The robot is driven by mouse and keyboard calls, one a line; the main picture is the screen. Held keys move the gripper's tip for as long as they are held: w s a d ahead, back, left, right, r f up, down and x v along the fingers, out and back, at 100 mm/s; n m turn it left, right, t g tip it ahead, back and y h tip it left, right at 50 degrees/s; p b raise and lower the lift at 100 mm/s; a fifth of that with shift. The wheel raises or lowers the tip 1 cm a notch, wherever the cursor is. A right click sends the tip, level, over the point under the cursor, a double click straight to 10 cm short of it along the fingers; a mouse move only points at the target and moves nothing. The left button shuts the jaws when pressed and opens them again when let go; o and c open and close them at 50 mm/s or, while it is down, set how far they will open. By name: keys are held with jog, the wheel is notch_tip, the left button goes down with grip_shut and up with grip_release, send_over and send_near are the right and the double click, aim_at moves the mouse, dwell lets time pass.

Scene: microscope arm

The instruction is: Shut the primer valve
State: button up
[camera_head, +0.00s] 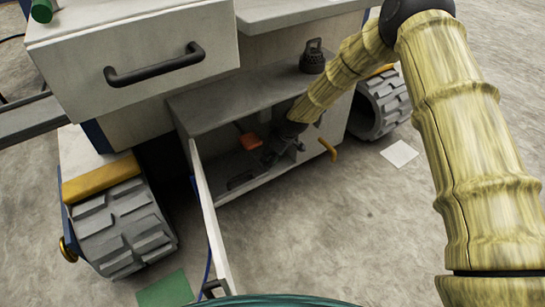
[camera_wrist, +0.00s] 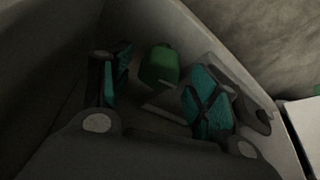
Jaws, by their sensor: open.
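No part is clearly labelled as the primer valve. A small orange-red piece (camera_head: 250,141) shows inside the open compartment of the grey cabinet in the head view, and I cannot tell if it is the valve. My gripper (camera_head: 272,156) reaches into this compartment, to the right of the orange-red piece. In the wrist view my gripper (camera_wrist: 163,88) is open, its teal-padded fingers spread apart. A green block-like piece (camera_wrist: 160,65) shows between and beyond the fingers, with no clear contact. The wrist picture is dark.
The cabinet door (camera_head: 207,215) stands open at left. Floor at right is mostly clear.

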jog(key=c, duration=1)
jog(key=shift+r+p, duration=0.15)
jog(key=shift+p, duration=0.25)
jog(key=shift+s+m+p, duration=0.1)
jog(key=shift+m+p, duration=0.2)
jog(key=shift+p, duration=0.15)
jog(key=shift+a+m+p, duration=0.1)
jog(key=shift+m+p, duration=0.2)
jog(key=shift+p, duration=0.25)
jog(key=shift+t, duration=0.3)
jog(key=o, duration=1)
